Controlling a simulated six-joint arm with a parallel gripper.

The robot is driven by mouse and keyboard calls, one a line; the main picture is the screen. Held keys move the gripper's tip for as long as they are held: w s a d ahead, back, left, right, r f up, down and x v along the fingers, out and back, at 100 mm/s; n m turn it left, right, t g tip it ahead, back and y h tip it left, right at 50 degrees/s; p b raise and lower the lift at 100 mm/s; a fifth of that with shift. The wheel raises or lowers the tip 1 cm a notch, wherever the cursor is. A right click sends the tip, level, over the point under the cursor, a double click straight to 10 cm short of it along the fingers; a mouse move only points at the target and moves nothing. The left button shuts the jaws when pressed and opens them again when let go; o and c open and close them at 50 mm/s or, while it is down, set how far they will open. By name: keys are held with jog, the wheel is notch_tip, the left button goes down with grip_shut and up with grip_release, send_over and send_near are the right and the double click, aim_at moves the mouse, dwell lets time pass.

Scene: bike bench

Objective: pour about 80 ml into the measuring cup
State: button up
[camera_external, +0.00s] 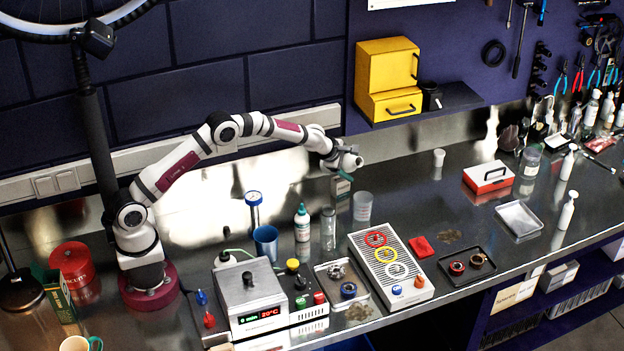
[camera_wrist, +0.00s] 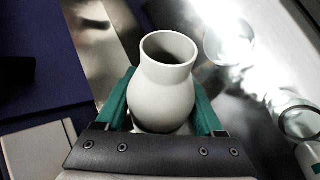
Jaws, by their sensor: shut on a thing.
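My gripper (camera_external: 342,180) is shut on a pale, round-bellied jug (camera_wrist: 165,90) with a narrower neck and an open mouth. In the wrist view the jug sits between the green fingers, its mouth towards the top of the picture; its inside is dark and I cannot tell the level. In the external view the jug (camera_external: 341,187) is small and mostly hidden by the fingers, held above the bench. A clear cup (camera_external: 362,208), which looks like the measuring cup, stands on the bench just below and right of my gripper. I see no stream of liquid.
A clear cylinder (camera_external: 328,230), a white bottle (camera_external: 302,222) and a blue cup (camera_external: 266,243) stand left of the clear cup.

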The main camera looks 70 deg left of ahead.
jog(key=shift+s+a+f+m+g+y, duration=0.1)
jog(key=shift+a+f+m+g+y, duration=0.15)
jog(key=shift+f+y, duration=0.35)
jog(key=shift+a+f+m+g+y, duration=0.15)
jog(key=shift+f+m+y, duration=0.2)
jog(key=shift+f, duration=0.3)
jog(key=shift+d+f, duration=0.1)
jog(key=shift+d, duration=0.05)
jog(key=shift+d+f+y, duration=0.1)
jog(key=shift+y, duration=0.45)
jog(key=shift+r+m+g+y, duration=0.45)
jog(key=shift+r+y, duration=0.45)
jog(key=shift+r, duration=0.3)
jog(key=shift+w+f+m+y+b, duration=0.15)
jog(key=shift+w+m+y+b, duration=0.05)
jog(key=shift+m+y+b, duration=0.2)
dwell(1.4)
jog(key=shift+s+d, duration=0.15)
jog(key=shift+d, duration=0.1)
jog(key=shift+d+f+y, duration=0.1)
jog(key=shift+y, duration=0.2)
dwell(0.4)
